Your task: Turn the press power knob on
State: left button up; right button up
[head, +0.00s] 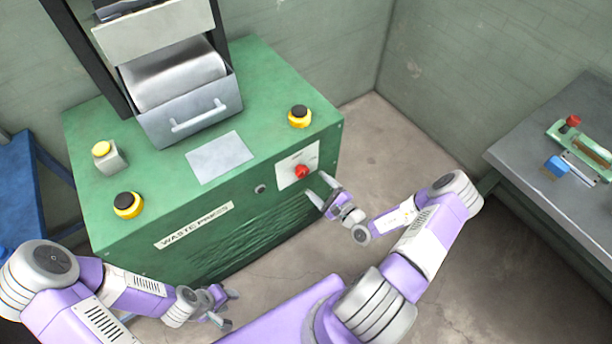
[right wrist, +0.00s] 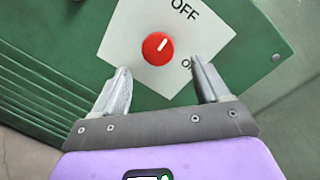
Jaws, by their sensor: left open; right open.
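The red power knob (head: 301,171) sits on a white plate (head: 288,174) on the front of the green waste press (head: 290,90). In the right wrist view the knob (right wrist: 158,48) has a white mark pointing up and right, roughly towards the word OFF. A second label, partly hidden by the right finger, reads as ON. My right gripper (head: 319,186) is open and empty, just in front of the knob. In the wrist view its fingertips (right wrist: 160,68) lie either side and slightly below the knob, apparently not touching it. My left gripper (head: 228,308) is open and empty, low before the press.
Two yellow-ringed black buttons (head: 299,116) (head: 128,205) and a yellow button box (head: 107,157) are on the press top. A grey table (head: 540,140) with a red-knobbed green fixture (head: 580,140) stands right. A blue table (head: 20,195) is left. Floor between is clear.

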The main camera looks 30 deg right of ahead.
aim_at(304, 174)
jog(key=w, duration=0.2)
jog(key=w+a+b, duration=0.1)
jog(key=w, duration=0.3)
jog(key=shift+w+a+b, duration=0.1)
jog(key=shift+a+b, duration=0.2)
jog(key=shift+b, duration=0.05)
jog(key=c, duration=1)
